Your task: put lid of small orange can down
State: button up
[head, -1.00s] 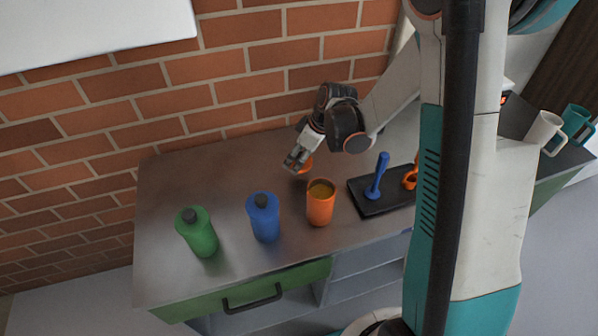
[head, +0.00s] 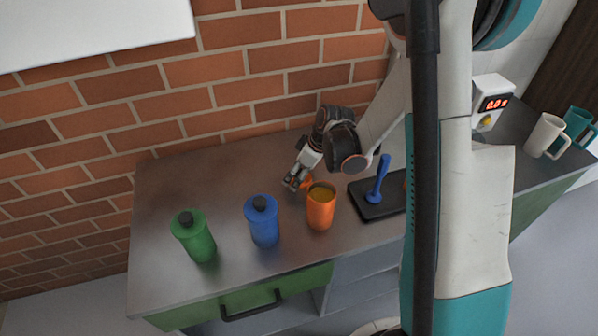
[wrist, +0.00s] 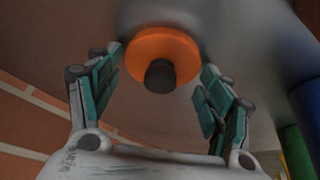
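The orange can (head: 320,208) stands open on the counter, yellow-brown inside. Its lid, an orange disc with a black knob, is just behind and left of it, partly hidden by my gripper in the head view (head: 308,184). In the wrist view the lid (wrist: 178,46) is seen with its knob toward me, between and beyond my fingertips. My gripper (wrist: 157,75) is open, with clear gaps on both sides of the knob. In the head view my gripper (head: 291,182) is low over the counter. The lid appears to lie on the counter, though the contact is not clear.
A blue bottle (head: 262,222) and a green bottle (head: 195,238) stand left of the can. A black tray (head: 371,208) with a blue-handled tool (head: 379,178) is to the right. A brick wall (head: 220,95) closes the back. The counter's left part (head: 165,185) is clear.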

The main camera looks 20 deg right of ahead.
jog(key=shift+r, duration=0.1)
dwell(0.3)
jog(key=shift+r, duration=0.25)
jog(key=s+r+m+t+h+p, duration=0.1)
jog(key=s+r, duration=0.3)
jog(key=r, duration=0.3)
jog(key=s+d+r+m+p, duration=0.1)
jog(key=s+r+m+p, duration=0.15)
jog(key=r, duration=0.55)
jog(key=s+r+m+t+h+p, duration=0.1)
jog(key=s+r, duration=0.4)
jog(key=r, duration=0.2)
jog(key=s+a+r+m+t+h, duration=0.1)
jog(key=s+r+m, duration=0.3)
jog(key=s, duration=0.7)
jog(key=shift+s+r+t, duration=0.25)
jog(key=shift+r+t, duration=0.25)
jog(key=shift+r, duration=0.3)
jog(key=shift+d+m, duration=0.1)
jog(key=shift+m, duration=0.15)
